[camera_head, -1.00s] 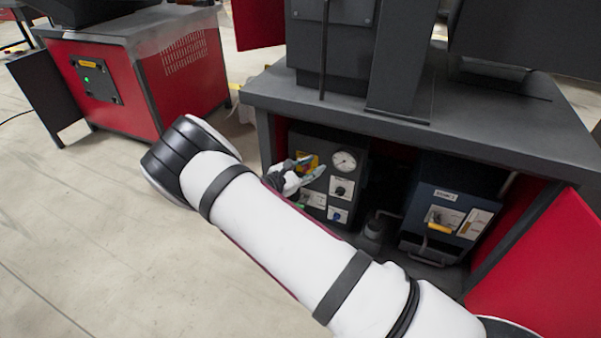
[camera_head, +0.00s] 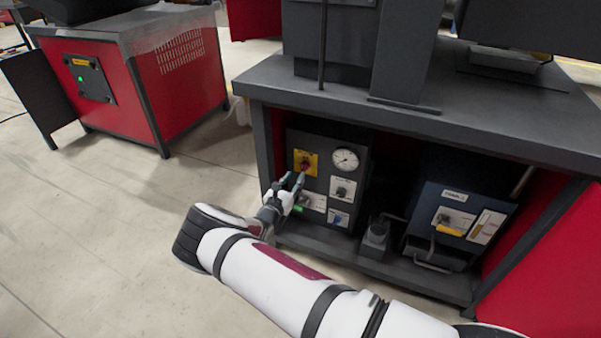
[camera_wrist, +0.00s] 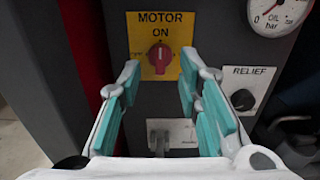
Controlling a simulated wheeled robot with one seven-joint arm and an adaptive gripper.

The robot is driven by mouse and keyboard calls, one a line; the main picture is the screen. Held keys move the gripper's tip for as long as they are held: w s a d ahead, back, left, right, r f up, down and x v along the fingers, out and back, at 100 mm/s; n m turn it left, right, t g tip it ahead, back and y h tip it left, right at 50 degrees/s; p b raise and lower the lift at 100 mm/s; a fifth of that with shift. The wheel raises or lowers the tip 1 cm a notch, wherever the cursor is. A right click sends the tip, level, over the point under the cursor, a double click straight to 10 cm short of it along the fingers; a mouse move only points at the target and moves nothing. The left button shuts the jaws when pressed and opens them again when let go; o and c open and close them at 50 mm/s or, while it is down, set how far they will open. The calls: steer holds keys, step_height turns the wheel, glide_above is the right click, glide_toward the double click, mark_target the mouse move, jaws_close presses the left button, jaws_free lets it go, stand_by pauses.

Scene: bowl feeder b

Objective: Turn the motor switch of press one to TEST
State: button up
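The motor switch is a red rotary knob (camera_wrist: 160,57) on a yellow plate (camera_wrist: 141,30) lettered MOTOR and ON. Its grip stands about upright, under the word ON; no TEST label is readable. In the head view the knob (camera_head: 305,166) is at the upper left of the dark control panel (camera_head: 330,145) under the bench. My gripper (camera_wrist: 158,78) is open and empty, its teal pads either side of the knob's line of sight. In the head view my gripper (camera_head: 292,182) is just below and left of the plate, apparently short of the knob.
Right of the switch are a dark RELIEF knob (camera_wrist: 243,99) and an oil gauge (camera_head: 345,159). A metal lever (camera_wrist: 160,138) on a pale plate sits below. A blue unit (camera_head: 455,217) stands further right. The bench top (camera_head: 420,110) overhangs the panel. Floor at left is clear.

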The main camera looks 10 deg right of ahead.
mark_target(302, 166)
steer(key=b+x, duration=0.2)
steer(key=x, duration=0.4)
steer(key=shift+w+d, duration=0.1)
steer(key=shift+d, duration=0.1)
jaws_close()
